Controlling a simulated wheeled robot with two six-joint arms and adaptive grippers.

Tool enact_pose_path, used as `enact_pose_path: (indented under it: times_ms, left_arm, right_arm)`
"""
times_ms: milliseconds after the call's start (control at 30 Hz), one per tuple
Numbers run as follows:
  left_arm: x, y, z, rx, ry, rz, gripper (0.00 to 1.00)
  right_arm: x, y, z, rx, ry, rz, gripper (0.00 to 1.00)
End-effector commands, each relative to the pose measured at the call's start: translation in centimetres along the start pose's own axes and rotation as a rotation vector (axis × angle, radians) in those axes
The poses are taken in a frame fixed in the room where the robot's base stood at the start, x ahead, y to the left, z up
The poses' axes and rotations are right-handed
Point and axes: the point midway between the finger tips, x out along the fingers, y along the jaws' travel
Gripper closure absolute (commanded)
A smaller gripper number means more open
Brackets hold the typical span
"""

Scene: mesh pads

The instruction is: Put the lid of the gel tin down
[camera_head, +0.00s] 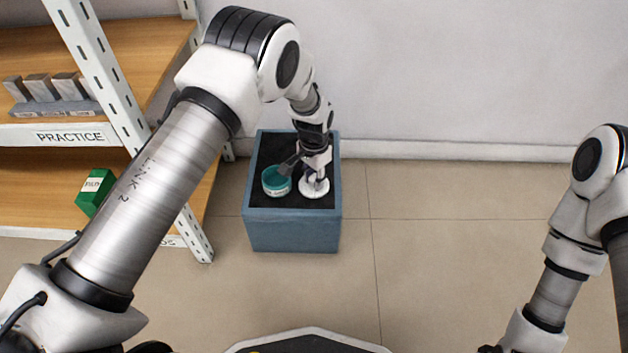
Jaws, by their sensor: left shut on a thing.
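The gel tin (276,183) is a small round teal tin with a label, standing upright and without its lid on the dark top of a blue box-shaped stand (291,230). The lid (315,188) is a white disc just right of the tin, apart from it. My left gripper (315,177) points down over the lid and is shut on it. I cannot tell whether the lid touches the dark surface. The gripper's fingers are small and partly hidden by my wrist.
Wooden shelves (50,165) with a white metal frame stand at the left, holding grey blocks (40,88) and a green box (95,192). A wall is close behind the stand. The tiled floor (430,240) right of the stand is clear.

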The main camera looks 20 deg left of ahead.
Motion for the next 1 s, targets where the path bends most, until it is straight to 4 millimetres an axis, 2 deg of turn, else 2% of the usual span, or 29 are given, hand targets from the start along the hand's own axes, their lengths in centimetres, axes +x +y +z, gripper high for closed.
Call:
enact_pose_path:
  times_ms: [133,167,200,233,567,667,1000]
  left_arm:
    - [0.2,0.0,0.0,0.000,0.000,0.000,1.00]
    - [0.2,0.0,0.0,0.000,0.000,0.000,0.66]
    - [0.2,0.0,0.0,0.000,0.000,0.000,0.52]
    - [0.2,0.0,0.0,0.000,0.000,0.000,0.48]
    - [0.0,0.0,0.0,0.000,0.001,0.000,0.48]
    - [-1.6,0.0,0.0,0.000,0.001,0.000,0.48]
    - [-10.2,0.0,0.0,-0.001,0.001,0.000,0.48]
  right_arm:
    - [-0.1,0.0,0.0,0.000,0.000,0.000,0.60]
    - [-0.1,0.0,0.0,0.000,-0.001,0.000,0.60]
    - [-0.1,0.0,0.0,0.000,-0.001,0.000,0.60]
    - [-0.1,0.0,0.0,0.000,-0.001,0.000,0.60]
    - [0.0,0.0,0.0,0.000,-0.001,0.000,0.60]
    - [-1.1,0.0,0.1,-0.001,-0.002,0.000,0.60]
    - [-6.3,-0.1,0.2,-0.010,-0.008,-0.001,0.60]
